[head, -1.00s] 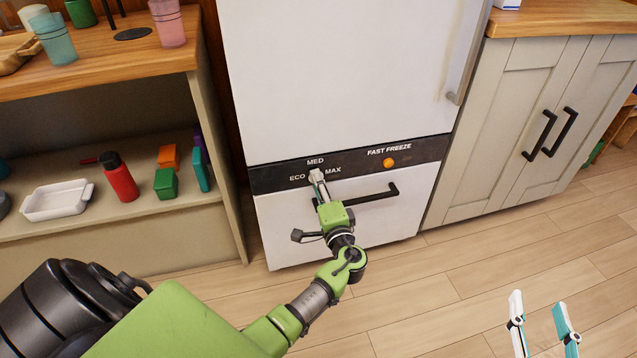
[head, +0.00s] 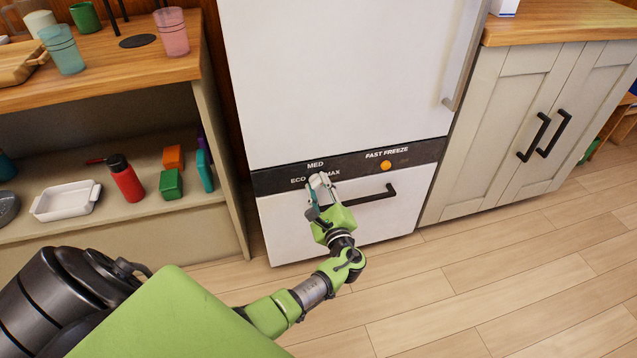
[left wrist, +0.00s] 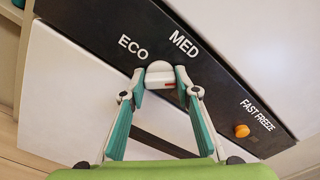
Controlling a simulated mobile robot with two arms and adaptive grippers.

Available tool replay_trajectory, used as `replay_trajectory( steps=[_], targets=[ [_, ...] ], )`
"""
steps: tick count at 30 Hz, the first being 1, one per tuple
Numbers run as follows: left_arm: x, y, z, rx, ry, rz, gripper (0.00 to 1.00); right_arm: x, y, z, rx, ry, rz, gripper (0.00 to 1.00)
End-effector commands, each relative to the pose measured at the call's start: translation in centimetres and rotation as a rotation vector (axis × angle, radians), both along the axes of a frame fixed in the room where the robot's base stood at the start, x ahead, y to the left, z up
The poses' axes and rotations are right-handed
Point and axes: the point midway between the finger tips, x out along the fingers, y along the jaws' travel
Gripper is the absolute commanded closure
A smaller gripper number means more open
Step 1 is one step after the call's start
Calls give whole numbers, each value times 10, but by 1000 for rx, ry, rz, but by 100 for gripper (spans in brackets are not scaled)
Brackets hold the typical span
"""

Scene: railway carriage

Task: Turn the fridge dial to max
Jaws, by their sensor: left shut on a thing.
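The fridge dial (left wrist: 160,74) is a pale knob on the black control strip. My left gripper (left wrist: 159,80) is shut on it, one teal-and-white fingertip on each side. In the left wrist view a red mark on the knob points toward the picture's right; I cannot tell exactly which label it lines up with. ECO and MED are readable there, while MAX is hidden behind a finger. In the head view my left gripper (head: 318,184) covers most of the dial, below MED, with MAX just right. My right gripper is not in view.
An orange button (head: 386,165) under FAST FREEZE is on the same strip (head: 430,150). A black drawer handle (head: 378,192) juts out just right of the gripper. A shelf unit (head: 226,125) stands left and a cabinet (head: 500,120) right. The floor at front right is clear.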

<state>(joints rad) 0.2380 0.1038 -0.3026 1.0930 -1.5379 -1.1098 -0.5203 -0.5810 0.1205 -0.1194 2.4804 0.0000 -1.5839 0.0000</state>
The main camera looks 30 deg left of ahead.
Motion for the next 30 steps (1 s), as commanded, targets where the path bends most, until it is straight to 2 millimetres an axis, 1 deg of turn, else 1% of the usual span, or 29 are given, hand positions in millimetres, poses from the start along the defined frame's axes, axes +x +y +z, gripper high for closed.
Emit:
replay_trajectory(
  steps=[1, 10, 12, 18, 24, 30],
  targets=[
    [0, -1, 2, 26, 34, -2, 92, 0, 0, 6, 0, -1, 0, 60],
    [0, -1, 1, 169, 202, -1, 92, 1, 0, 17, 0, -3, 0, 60],
    [0, -1, 1, 194, 230, -2, 92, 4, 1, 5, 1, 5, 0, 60],
    [0, -2, -1, 242, 288, -3, 92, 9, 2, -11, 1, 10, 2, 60],
    [0, -2, -1, 262, 311, -3, 92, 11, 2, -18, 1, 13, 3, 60],
    [0, -2, -2, 265, 315, -3, 92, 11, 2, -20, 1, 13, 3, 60]
  ],
)
